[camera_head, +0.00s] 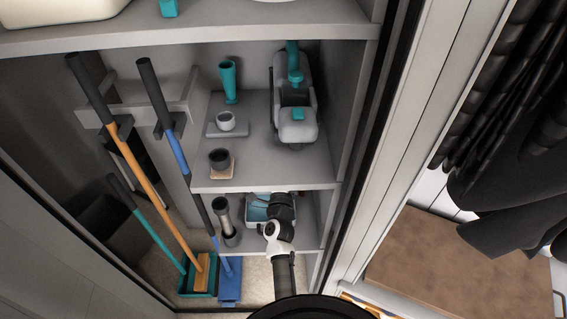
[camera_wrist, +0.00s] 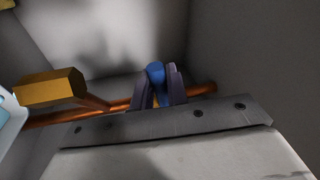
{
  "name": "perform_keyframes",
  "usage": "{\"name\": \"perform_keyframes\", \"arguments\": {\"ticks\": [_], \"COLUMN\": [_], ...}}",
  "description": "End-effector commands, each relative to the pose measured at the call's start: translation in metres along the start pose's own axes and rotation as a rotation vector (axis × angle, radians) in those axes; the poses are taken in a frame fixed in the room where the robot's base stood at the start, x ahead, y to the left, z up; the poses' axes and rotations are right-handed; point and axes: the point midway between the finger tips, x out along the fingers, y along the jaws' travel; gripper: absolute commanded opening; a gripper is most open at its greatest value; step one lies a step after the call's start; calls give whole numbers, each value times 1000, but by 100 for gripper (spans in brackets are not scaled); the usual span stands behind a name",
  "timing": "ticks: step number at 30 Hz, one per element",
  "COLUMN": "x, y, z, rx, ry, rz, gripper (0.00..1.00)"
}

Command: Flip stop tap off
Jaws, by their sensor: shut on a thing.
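The stop tap's blue handle (camera_wrist: 155,73) shows in the wrist view, between the two dark fingers of my gripper (camera_wrist: 160,84). The fingers are shut on the handle. The handle is at a copper pipe (camera_wrist: 200,89) that runs left to right behind the fingers. The handle's angle to the pipe is hard to tell, as the fingers hide much of it and the tap body. In the head view, my arm reaches into the lower shelf space; my fingers and the tap are hidden there.
A brass-coloured hexagonal fitting (camera_wrist: 50,88) is at the left of the pipe. Pale walls enclose the space closely. In the head view, a grey cylinder (camera_head: 224,216) and a tray (camera_head: 256,213) stand left of my arm, under a shelf (camera_head: 265,177). Brooms (camera_head: 150,208) lean further left.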

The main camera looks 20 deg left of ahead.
Motion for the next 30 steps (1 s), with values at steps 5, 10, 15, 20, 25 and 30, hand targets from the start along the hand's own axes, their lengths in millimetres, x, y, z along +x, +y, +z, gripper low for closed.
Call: {"name": "perform_keyframes", "arguments": {"ticks": [5,10,15,20,25,30], "x": [0,2,4,4,4,4], "y": [0,-10,-16,-15,-15,-15], "z": [0,-2,-2,-2,-2,-2], "rx": [1,61,164,200,201,200], "ry": [0,13,33,41,41,41], "rz": [0,10,24,28,26,26], "gripper": [0,0,0,0,0,29]}}
